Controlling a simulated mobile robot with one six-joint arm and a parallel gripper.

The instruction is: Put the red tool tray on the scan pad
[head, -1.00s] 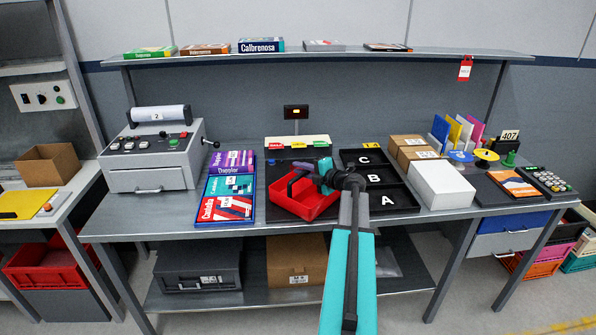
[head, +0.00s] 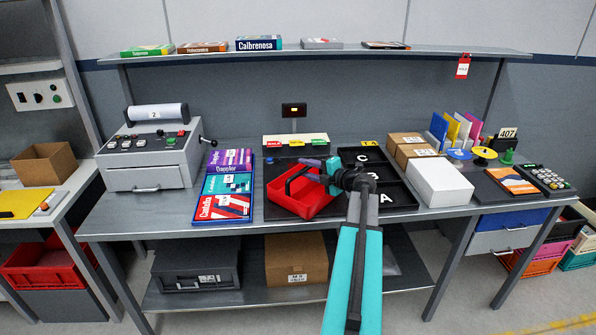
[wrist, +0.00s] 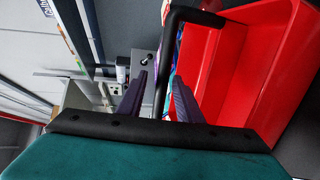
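The red tool tray (head: 290,203), an open box with a black bar handle, sits on a dark mat (head: 282,168) in the middle of the bench. It fills the right side of the wrist view (wrist: 255,60). My gripper (head: 312,168) is at the handle, over the tray's back right part. In the wrist view its two purple fingers (wrist: 160,78) stand apart, with the black handle (wrist: 165,60) showing between them; I cannot tell whether they touch it. I cannot tell for sure which surface is the scan pad; the dark mat is partly hidden by the tray.
Black trays marked with letters (head: 398,198) lie right of the red tray, partly behind my arm. A white box (head: 440,185) stands further right. Flat boxes in a blue tray (head: 224,222) lie left. A tagged sign (head: 295,140) stands behind. A shelf (head: 330,52) runs overhead.

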